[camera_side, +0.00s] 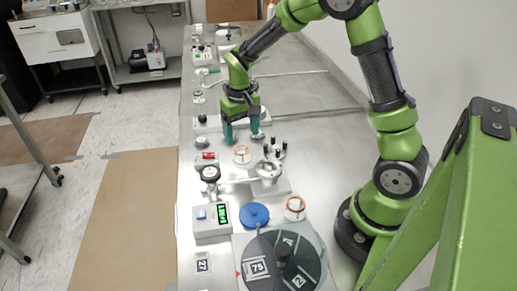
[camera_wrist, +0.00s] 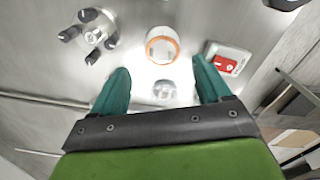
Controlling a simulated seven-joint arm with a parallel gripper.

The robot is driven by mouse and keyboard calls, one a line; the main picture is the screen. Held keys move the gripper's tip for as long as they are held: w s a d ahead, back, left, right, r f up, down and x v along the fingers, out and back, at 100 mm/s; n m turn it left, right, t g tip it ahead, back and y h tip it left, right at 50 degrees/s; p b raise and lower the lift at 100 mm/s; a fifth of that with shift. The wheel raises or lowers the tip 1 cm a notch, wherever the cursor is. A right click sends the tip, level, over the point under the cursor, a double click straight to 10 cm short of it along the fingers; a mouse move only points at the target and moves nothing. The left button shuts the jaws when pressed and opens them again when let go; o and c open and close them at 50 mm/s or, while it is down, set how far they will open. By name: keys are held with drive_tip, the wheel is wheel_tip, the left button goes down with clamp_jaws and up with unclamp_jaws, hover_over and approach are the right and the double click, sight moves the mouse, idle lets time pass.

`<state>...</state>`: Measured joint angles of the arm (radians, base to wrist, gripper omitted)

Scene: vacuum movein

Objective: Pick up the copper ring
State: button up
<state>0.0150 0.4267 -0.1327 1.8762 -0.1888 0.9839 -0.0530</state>
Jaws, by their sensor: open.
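A white flange with several dark-tipped posts (camera_side: 270,168) stands close to the near ring; it also shows in the wrist view (camera_wrist: 92,33). A red-topped box (camera_side: 206,159) is left of the ring. A blue disc (camera_side: 254,215), a display box (camera_side: 212,222) and a dark round plate (camera_side: 284,262) lie nearer the camera.

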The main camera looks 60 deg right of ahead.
drive_tip(key=shift+a+f, duration=0.2)
drive_tip(key=shift+f, duration=1.7)
drive_tip(key=shift+f, duration=0.25)
drive_tip(key=shift+c, duration=0.4)
drive_tip(key=c, duration=0.9)
